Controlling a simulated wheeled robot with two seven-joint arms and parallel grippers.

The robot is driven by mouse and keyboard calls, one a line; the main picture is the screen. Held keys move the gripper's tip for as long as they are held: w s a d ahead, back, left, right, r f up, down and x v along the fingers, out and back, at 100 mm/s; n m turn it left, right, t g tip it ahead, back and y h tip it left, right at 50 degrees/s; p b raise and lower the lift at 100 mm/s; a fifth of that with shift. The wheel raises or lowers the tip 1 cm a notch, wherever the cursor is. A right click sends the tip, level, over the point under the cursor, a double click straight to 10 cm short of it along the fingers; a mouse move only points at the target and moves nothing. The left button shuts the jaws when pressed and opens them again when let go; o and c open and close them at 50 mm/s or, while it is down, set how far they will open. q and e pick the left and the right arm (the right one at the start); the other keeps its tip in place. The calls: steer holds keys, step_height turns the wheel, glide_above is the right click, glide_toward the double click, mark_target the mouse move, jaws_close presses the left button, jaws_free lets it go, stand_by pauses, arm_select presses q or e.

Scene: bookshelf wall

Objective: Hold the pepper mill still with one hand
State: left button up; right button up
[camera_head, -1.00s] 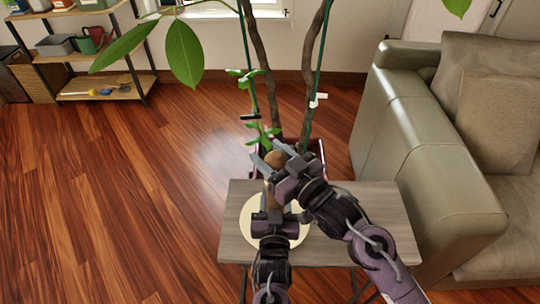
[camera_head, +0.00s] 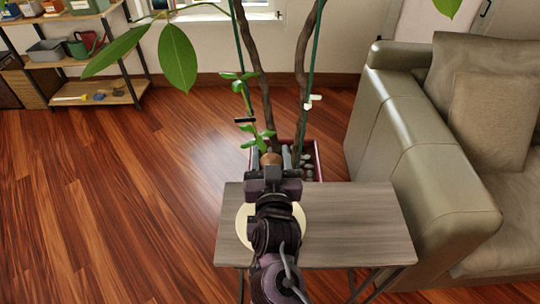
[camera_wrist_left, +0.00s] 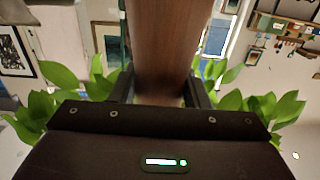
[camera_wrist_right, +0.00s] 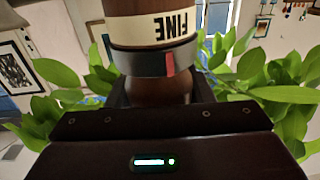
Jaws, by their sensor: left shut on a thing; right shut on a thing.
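The pepper mill's brown rounded top (camera_head: 270,158) shows just past my right gripper (camera_head: 272,174) in the head view; the rest is hidden. In the right wrist view that gripper is shut on the mill's narrower brown part (camera_wrist_right: 158,87), beside a grey ring with a red mark and a cream band reading FINE upside down. My left gripper (camera_wrist_left: 163,88) is shut on the mill's smooth brown wooden body (camera_wrist_left: 165,45) in the left wrist view. In the head view the left gripper is hidden, apparently beneath the right arm.
A grey wooden table (camera_head: 355,220) carries a round cream disc (camera_head: 243,232). A potted plant (camera_head: 312,160) stands just behind. A sofa (camera_head: 420,160) is at the right. The tabletop's right part is bare. A shelf (camera_head: 95,85) stands far left.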

stand_by(0.5)
steer(key=o, duration=1)
steer(key=shift+f, duration=0.1)
